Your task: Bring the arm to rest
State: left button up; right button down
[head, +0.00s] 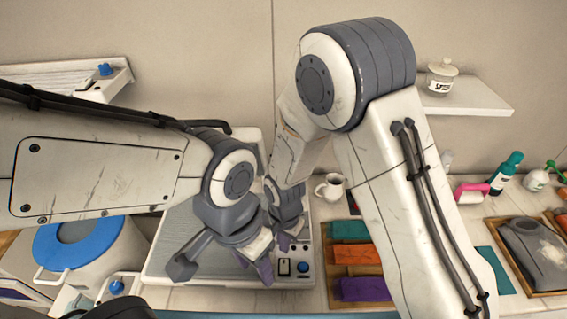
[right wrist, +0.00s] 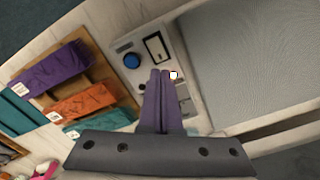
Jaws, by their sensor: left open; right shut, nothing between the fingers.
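My left gripper (head: 258,265) is low in the middle of the head view, over the front right part of a white machine with a grey plate. It is open, with a purple-grey finger in view and no object seen in it. My right gripper (head: 286,240) is just above and behind it in the head view, partly hidden by the left wrist. In the right wrist view the right gripper (right wrist: 161,100) has its two purple fingers shut together and empty, in front of the machine's control panel (right wrist: 155,45). Whether the two grippers touch cannot be told.
A wooden tray (head: 333,302) of folded teal, orange and purple cloths lies right of the machine (head: 155,272). A mug (head: 330,187) stands behind it. Bottles (head: 505,172) and a grey garment (head: 537,255) are at right. A shelf (head: 470,97) holds a jar (head: 441,77).

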jog(key=s+d+r+n+b, duration=0.2)
jog(key=s+r+n+b, duration=0.2)
jog(key=s+r+n, duration=0.2)
jog(key=s+d+r+n+y+b, duration=0.1)
jog(key=s+d+r+n+b, duration=0.1)
jog(key=s+r+n, duration=0.4)
jog(key=s+n+b, duration=0.1)
jog(key=s, duration=0.1)
jog(key=shift+s+d+b, duration=0.35)
jog(key=shift+s, duration=0.05)
